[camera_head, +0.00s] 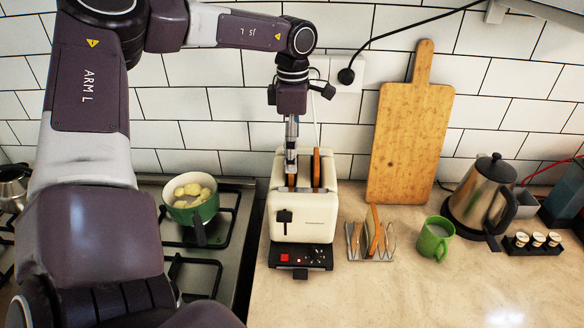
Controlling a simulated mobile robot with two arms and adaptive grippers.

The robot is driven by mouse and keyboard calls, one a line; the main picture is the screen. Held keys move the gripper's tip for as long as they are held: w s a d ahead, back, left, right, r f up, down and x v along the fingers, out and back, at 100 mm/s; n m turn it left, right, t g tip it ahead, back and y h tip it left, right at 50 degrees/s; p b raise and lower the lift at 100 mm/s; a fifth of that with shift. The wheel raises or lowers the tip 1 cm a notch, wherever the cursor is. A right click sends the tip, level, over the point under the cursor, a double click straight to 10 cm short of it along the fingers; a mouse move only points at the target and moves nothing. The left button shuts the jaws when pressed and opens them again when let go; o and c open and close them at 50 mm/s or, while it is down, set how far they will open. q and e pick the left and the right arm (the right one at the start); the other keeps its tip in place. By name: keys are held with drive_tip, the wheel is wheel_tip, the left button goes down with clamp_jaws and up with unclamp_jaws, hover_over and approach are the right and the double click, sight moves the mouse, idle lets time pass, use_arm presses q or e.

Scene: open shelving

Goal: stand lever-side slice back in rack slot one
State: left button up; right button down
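A cream toaster (302,215) stands on the counter, with a black lever (284,217) low on the left of its front face. A brown slice (316,168) stands up in its right slot. My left gripper (291,172) points down into the left slot, its fingers seen edge-on. A slice's brown edge (292,183) shows low at the fingertips; whether they grip it is hidden. My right gripper is out of view.
A green mug (434,240) stands close right of the rack, with a steel kettle (482,195) and small jars (536,242) beyond. A wooden board (408,135) leans on the wall. A green pan (192,205) sits on the hob at left. The front counter is clear.

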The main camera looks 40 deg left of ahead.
use_arm(q)
drive_tip(key=f, duration=0.3)
drive_tip(key=shift+w+a+f+p, duration=0.15)
drive_tip(key=shift+a+f+p, duration=0.1)
drive_tip(key=shift+p, duration=0.1)
drive_tip(key=shift+d+r, duration=0.1)
drive_tip(key=c, duration=1.2)
drive_tip(key=shift+r, duration=0.15)
